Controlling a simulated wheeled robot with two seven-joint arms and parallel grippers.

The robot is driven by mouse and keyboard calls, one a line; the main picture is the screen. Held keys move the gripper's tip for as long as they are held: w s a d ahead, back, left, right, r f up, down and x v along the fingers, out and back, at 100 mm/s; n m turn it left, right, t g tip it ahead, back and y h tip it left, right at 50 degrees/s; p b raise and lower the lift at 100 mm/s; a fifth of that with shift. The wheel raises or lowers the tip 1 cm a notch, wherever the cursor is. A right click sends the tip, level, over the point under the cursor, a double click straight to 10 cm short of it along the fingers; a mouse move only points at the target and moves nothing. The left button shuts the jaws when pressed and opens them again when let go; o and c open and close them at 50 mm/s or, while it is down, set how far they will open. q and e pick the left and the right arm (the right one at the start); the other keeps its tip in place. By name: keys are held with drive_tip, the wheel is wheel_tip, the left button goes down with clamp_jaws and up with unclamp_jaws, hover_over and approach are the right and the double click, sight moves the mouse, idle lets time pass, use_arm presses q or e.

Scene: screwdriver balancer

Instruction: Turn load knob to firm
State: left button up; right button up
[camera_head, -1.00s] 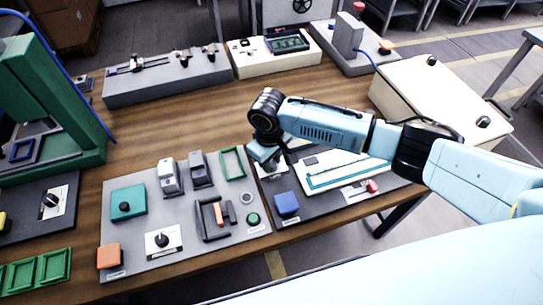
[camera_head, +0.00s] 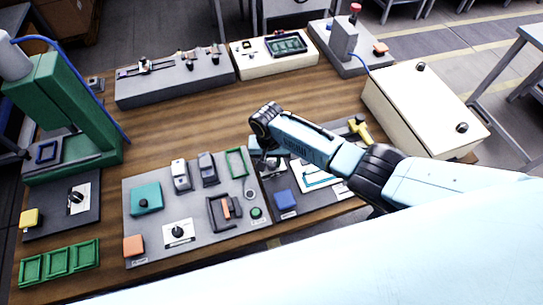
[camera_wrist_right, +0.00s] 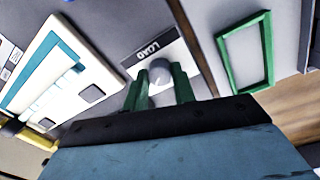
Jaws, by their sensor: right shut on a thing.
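The load knob (camera_wrist_right: 160,72) is a grey round knob beside a white label reading LOAD (camera_wrist_right: 147,52) in the right wrist view. My right gripper (camera_wrist_right: 160,88) has its green fingers on both sides of the knob and is shut on it. In the head view my right gripper (camera_head: 266,160) reaches down at the top left of the dark board, and the knob is hidden behind it there. The knob's exact setting is hard to read. My left gripper is not in view.
A blue block (camera_head: 284,199) and a white plate with a teal track (camera_wrist_right: 50,65) are close by. A yellow handle (camera_head: 360,130) lies beyond my forearm. A cream box (camera_head: 425,110) stands at right.

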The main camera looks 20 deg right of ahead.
sight(270, 163)
drive_tip(key=shift+w+r+m+p, duration=0.1)
drive_tip(key=shift+m+p, duration=0.2)
drive_tip(key=shift+m, duration=0.3)
drive_tip(key=shift+d, duration=0.1)
drive_tip(key=o, duration=1)
drive_tip(key=shift+r, duration=0.4)
wheel_tip(270, 163, up, 12)
drive_tip(key=p, duration=0.2)
drive_tip(key=shift+a+r, duration=0.25)
drive_tip(key=shift+a, duration=0.05)
